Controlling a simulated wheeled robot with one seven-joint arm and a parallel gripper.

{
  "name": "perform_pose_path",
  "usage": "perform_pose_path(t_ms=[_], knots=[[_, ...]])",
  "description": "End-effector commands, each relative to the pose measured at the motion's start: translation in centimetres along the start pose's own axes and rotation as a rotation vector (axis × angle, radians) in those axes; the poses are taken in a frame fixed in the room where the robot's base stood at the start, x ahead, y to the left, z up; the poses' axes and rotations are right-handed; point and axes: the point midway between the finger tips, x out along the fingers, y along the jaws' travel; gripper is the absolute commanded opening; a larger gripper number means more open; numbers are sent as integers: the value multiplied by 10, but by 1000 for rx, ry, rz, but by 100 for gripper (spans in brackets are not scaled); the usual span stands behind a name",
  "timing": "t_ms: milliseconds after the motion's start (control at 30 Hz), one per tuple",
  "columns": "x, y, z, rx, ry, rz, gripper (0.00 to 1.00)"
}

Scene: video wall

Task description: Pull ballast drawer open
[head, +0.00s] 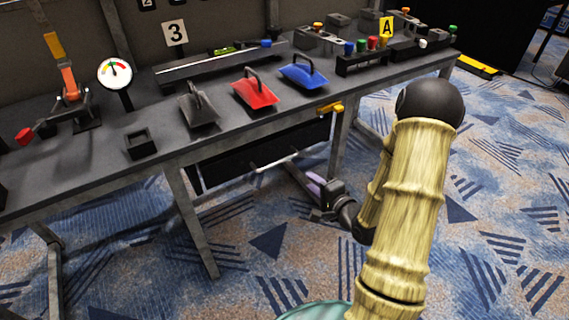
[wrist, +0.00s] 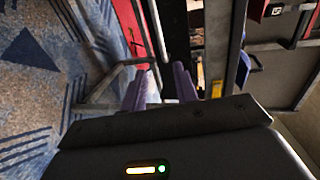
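The ballast drawer (head: 240,160) is a wide black box under the workbench, with a pale metal bar handle (head: 268,166) along its front. In the head view my gripper (head: 292,172) reaches low under the bench, its purple fingers close to the handle. In the wrist view the two purple fingers (wrist: 162,82) stand apart with a gap between them. A pale bar (wrist: 154,30) runs down toward that gap. I cannot tell whether the fingers touch it or straddle it. My arm hides part of the space by the drawer's right end.
The workbench (head: 95,165) carries grey, red (head: 256,92) and blue (head: 303,77) handled pieces, a gauge (head: 115,73) and a red-ended lever. Bench legs (head: 190,215) stand either side of the drawer. A yellow piece (head: 329,108) sits at the bench edge. The carpet in front is clear.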

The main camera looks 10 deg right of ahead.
Motion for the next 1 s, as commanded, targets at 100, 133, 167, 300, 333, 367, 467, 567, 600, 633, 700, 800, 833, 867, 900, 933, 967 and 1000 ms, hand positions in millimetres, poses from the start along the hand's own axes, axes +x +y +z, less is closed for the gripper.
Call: perform_pose_path(t_ms=[100,133,167,300,333,367,467,567,600,633,700,800,833,867,900,933,967,1000], knots=[[8,4,0,-4,0,-3,30],[10,4,0,-4,0,-3,30],[12,4,0,-4,1,-4,30],[19,3,1,-3,2,-6,30],[26,1,2,-3,-2,-5,30],[32,1,3,-4,-5,-4,30],[51,0,5,-4,-8,-5,30],[68,1,5,-4,-8,-3,30],[76,1,4,-3,-6,-5,30],[81,1,4,-2,-6,-4,30],[93,1,3,-3,-4,-4,30],[110,1,2,-2,-1,-5,30],[115,2,1,-2,-1,-3,30],[120,2,1,-3,-1,-4,30],[127,2,1,-1,0,-4,30],[132,2,1,-1,1,-4,30],[137,1,1,-1,1,-4,30],[143,1,1,-2,1,-4,30]])
